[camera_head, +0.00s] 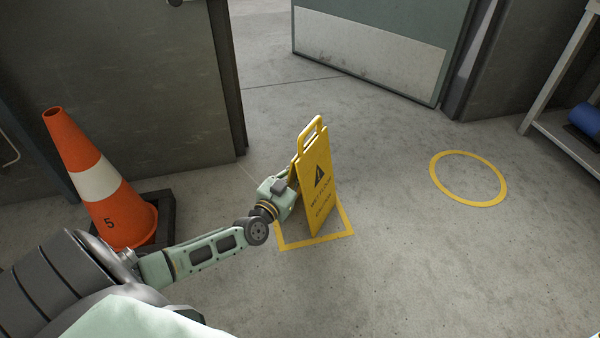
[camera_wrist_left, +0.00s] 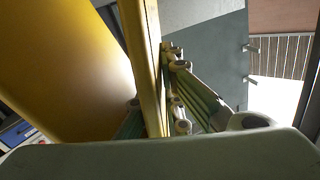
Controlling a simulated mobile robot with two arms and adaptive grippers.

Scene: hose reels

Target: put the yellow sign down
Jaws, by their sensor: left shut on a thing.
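The yellow wet-floor sign (camera_head: 317,185) stands upright in the head view, over the yellow square marked on the floor (camera_head: 299,244). Its lower edge is inside or just above the square; I cannot tell if it touches the floor. My left gripper (camera_head: 288,186) is at the sign's left side, shut on it. In the left wrist view the yellow sign (camera_wrist_left: 75,65) fills the left side, with its edge (camera_wrist_left: 150,70) between my gripper's fingers (camera_wrist_left: 180,95). The fingertips are partly hidden behind the sign in the head view. My right gripper is not in view.
An orange cone (camera_head: 97,185) with a white band and a "5" stands at left on a dark base. A yellow floor ring (camera_head: 468,155) is empty at right. A door (camera_head: 370,45) stands open at the back. A shelf (camera_head: 565,135) is at far right. Floor in front is clear.

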